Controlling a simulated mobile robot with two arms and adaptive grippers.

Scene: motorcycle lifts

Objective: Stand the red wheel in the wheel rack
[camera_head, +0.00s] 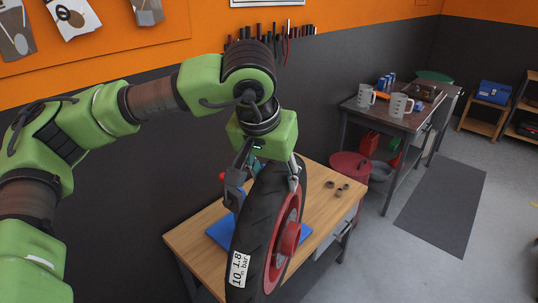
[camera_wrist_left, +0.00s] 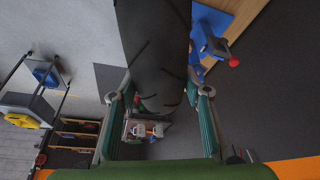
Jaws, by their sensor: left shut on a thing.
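The red wheel (camera_head: 291,238), a black tyre on a red rim and hub, hangs upright from my left gripper (camera_head: 265,184). The gripper's fingers clasp the top of the tyre from both sides. A white label with "1.8 bar" is on the tread. In the left wrist view the tyre (camera_wrist_left: 155,45) fills the middle between the fingers of my left gripper (camera_wrist_left: 160,94). I cannot make out a wheel rack for certain. My right gripper is not in view.
A wooden workbench (camera_head: 326,203) is behind the wheel, with a blue item (camera_head: 219,232) partly hidden by it and small brown rings (camera_head: 338,188). A second table (camera_head: 404,119) with mugs stands farther right. A dark mat (camera_head: 441,212) lies on open floor.

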